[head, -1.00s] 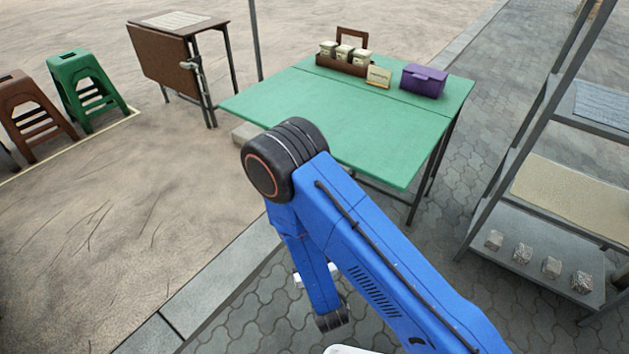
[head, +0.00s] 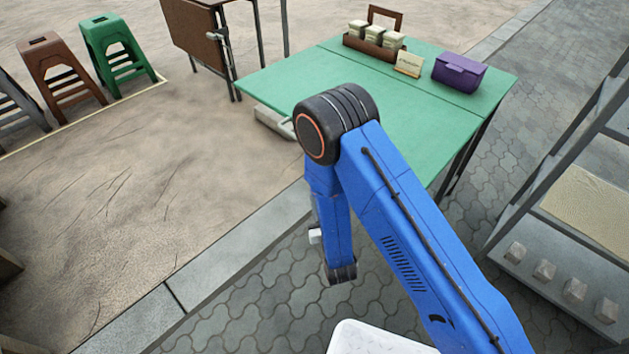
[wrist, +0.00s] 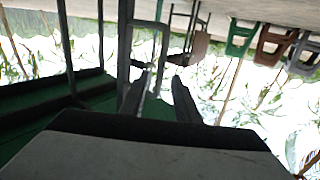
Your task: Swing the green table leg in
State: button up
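The green folding table (head: 275,88) stands ahead, its top flat, with a small part hidden behind my blue arm. A dark table leg (head: 468,150) shows under its right side. In the wrist view, which looks upside down, the dark green underside (wrist: 35,125) fills the left. Grey leg bars (wrist: 125,45) cross the upper left, near my fingers. My gripper (wrist: 157,95) is open, its two dark fingers apart. A small metal part shows between them in the picture; I cannot tell whether they touch it. The head view hides the gripper behind my arm.
On the table are a brown caddy with jars (head: 375,48), a small card (head: 409,64) and a purple box (head: 459,72). A brown folded table (head: 190,30) and stools (head: 113,55) stand at left. A grey shelf (head: 530,262) stands at right.

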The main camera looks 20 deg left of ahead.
jog(key=x, duration=1)
grip_shut()
